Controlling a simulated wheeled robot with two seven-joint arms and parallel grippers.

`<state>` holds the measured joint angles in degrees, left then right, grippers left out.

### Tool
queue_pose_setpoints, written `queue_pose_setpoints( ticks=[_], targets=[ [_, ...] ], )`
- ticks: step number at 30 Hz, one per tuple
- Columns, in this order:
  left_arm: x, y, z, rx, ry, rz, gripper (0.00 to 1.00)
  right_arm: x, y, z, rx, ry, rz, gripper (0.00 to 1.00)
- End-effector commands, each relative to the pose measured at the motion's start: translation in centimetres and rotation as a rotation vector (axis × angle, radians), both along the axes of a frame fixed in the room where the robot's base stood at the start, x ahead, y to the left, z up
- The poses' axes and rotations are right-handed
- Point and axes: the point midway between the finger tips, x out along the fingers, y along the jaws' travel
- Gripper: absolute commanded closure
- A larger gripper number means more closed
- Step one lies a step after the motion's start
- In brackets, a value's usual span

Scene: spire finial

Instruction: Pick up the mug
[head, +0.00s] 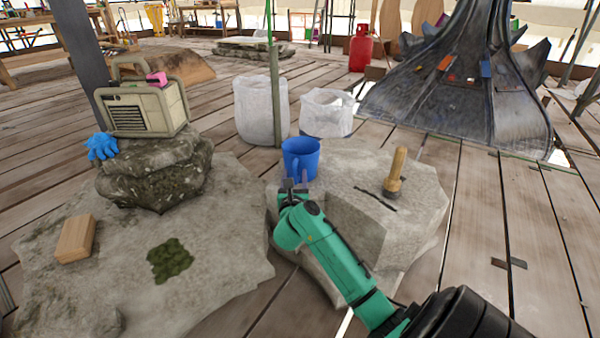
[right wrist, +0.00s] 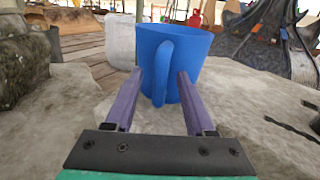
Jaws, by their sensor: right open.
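A blue mug (head: 302,160) stands upright on a pale stone block (head: 345,190) in the middle of the head view. My right gripper (head: 292,184) is just in front of it, at its near side. In the right wrist view the mug (right wrist: 190,55) is straight ahead, with its handle turned toward me. The open fingers (right wrist: 155,85) of my right gripper point at the mug, one on each side of the handle. The gap between them looks empty apart from the handle; I cannot tell whether the fingertips touch the mug. My left gripper is not in view.
A wooden-handled tool (head: 396,172) stands on the same block, right of the mug. White sacks (head: 262,110) are behind it. At left, a radio (head: 145,105) and a blue glove (head: 101,147) rest on a rock; a wooden block (head: 76,238) lies on the low slab.

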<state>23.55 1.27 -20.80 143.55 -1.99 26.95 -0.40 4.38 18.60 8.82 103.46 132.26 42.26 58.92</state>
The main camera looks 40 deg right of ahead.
Motion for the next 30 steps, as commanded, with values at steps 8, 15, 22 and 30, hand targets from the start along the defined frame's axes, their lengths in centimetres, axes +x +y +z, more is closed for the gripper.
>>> queue_pose_setpoints(
  ticks=[8,15,22,30],
  targets=[
    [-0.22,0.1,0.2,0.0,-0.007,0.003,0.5,0.48,-0.43,0.12,0.001,-0.001,0.0,0.53],
    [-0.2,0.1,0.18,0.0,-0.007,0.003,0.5,0.47,-0.41,0.09,0.001,-0.001,0.001,1.0],
    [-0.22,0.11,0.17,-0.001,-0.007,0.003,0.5,0.46,-0.39,0.07,0.001,0.0,0.001,1.0],
    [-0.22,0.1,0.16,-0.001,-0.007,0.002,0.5,0.45,-0.38,0.05,0.001,0.0,0.001,1.0]
  ],
)
